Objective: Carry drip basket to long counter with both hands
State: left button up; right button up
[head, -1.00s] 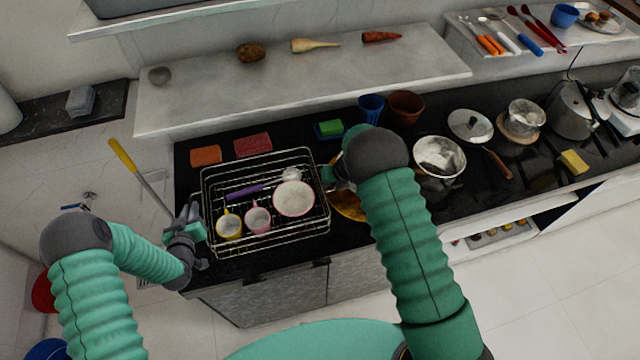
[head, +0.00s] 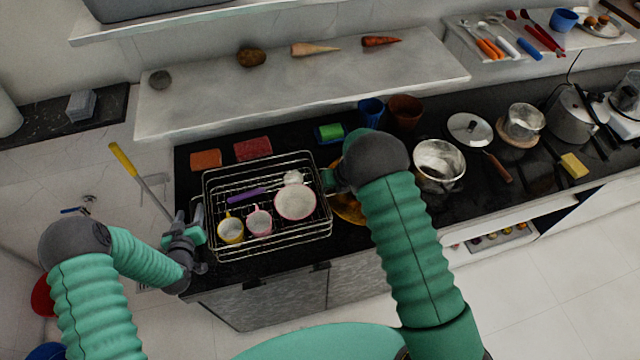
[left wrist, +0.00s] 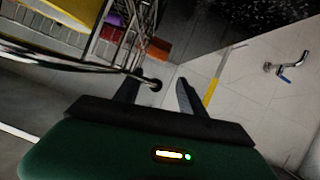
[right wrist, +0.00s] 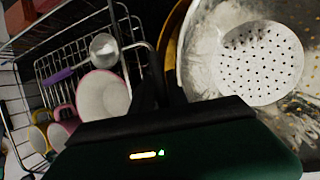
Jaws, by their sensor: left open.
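The drip basket (head: 268,246) is a wire rack at the left end of the black counter. It holds a yellow-handled cup (head: 231,231), a pink-handled cup (head: 259,221), a pink-rimmed bowl (head: 295,203), a purple-handled utensil (head: 246,194) and a small white item. My left gripper (left wrist: 157,92) is open at the basket's left end, with a wire end of the basket near its fingers. My right gripper (right wrist: 161,88) is at the right end, its fingers close to the basket's wire handle. My right arm hides it in the head view, and its grip is unclear.
The black counter (head: 480,205) runs right, with a metal strainer (head: 438,165), pot lid and kettle on it. Red and orange sponges (head: 206,159) lie behind the basket. A yellow-handled tool (head: 124,160) stands left of it. A pale shelf (head: 210,105) runs behind.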

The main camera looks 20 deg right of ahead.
pick_arm(q)
jog(key=shift+d, duration=0.45)
pick_arm(e)
jog(key=shift+a+r, duration=0.1)
jog(key=shift+a, duration=0.4)
jog(key=shift+r, duration=0.1)
pick_arm(q)
jog(key=v, duration=0.7)
jog(key=shift+s+a, duration=0.35)
jog(key=shift+a, duration=0.05)
pick_arm(e)
jog(key=v, duration=1.1)
jog(key=shift+d+r, duration=0.25)
jog(key=shift+d, duration=0.1)
pick_arm(q)
jog(key=shift+r, duration=0.1)
pick_arm(e)
jog(key=shift+s, duration=0.1)
